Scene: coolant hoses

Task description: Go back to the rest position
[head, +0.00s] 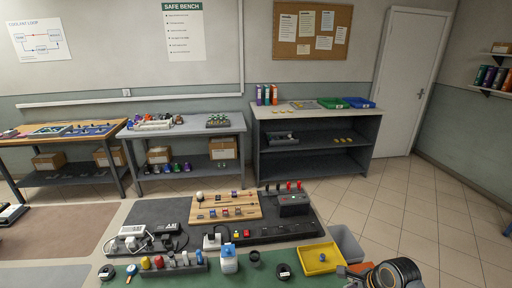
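Neither of my grippers shows in the head view. A dark round part with light rings at the bottom right corner looks like a link of my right arm; its gripper is not visible. Nothing of my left arm shows. On the work table in front of me a wooden board (226,207) carries small coloured fittings and lies on a dark mat (185,211). A dark box (293,204) with red-topped parts behind it stands at the board's right. A white and blue bottle (229,261) stands at the front.
A yellow tray (313,268) with a small item and a grey bin (347,241) are near the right arm part. A white device with cables (140,232) is at the left. A rack of coloured parts (173,265) stands at the front. Benches (190,127) line the wall; floor is clear at right.

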